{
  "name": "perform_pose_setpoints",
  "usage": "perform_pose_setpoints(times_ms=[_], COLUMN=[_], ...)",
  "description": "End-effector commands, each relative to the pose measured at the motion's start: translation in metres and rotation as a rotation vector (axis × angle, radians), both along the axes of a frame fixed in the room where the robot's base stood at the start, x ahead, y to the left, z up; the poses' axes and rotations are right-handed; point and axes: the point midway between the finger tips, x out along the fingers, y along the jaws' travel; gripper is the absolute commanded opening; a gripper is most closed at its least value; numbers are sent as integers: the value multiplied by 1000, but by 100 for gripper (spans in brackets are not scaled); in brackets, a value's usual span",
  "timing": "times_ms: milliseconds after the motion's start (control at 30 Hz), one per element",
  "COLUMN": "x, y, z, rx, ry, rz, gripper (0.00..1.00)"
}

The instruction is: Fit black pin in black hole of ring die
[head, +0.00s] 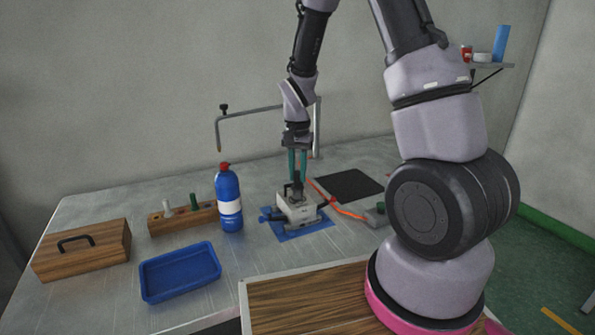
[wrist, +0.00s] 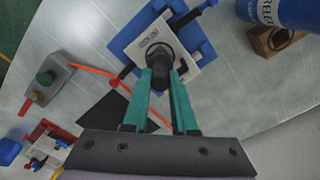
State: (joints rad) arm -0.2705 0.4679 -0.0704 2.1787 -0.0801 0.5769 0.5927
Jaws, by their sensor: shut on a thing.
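The ring die (head: 298,209) is a pale grey block on a blue mat, with blue and dark side handles; it also shows in the wrist view (wrist: 183,40). My gripper (head: 297,180), with green fingers, points down over the top of the die. It is shut on the black pin (head: 293,191), which shows between the fingers in the wrist view (wrist: 160,78). The pin is over the die's middle, with a dark round part at its far end.
A blue bottle (head: 229,205) stands left of the die, beside a wooden rack (head: 178,221) with a white and a green pin. A blue tray (head: 180,289) and wooden box (head: 82,260) are farther left. A black mat (head: 348,184) and an orange cable (head: 336,205) lie right.

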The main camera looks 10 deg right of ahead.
Motion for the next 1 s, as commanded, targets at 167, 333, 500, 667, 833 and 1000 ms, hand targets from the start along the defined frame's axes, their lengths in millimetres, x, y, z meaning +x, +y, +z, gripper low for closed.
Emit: perform_pose_setpoints(times_ms=[167, 333, 500, 667, 833, 1000], x=[0, 0, 0, 0, 0, 0], y=[0, 0, 0, 0, 0, 0], z=[-5, -9, -13, -17, -21, -25], rx=[0, 0, -1, 0, 0, 0], ry=[0, 0, 1, 0, 0, 0], rz=[0, 1, 1, 1, 0, 0], gripper=[0, 0, 0, 0, 0, 0])
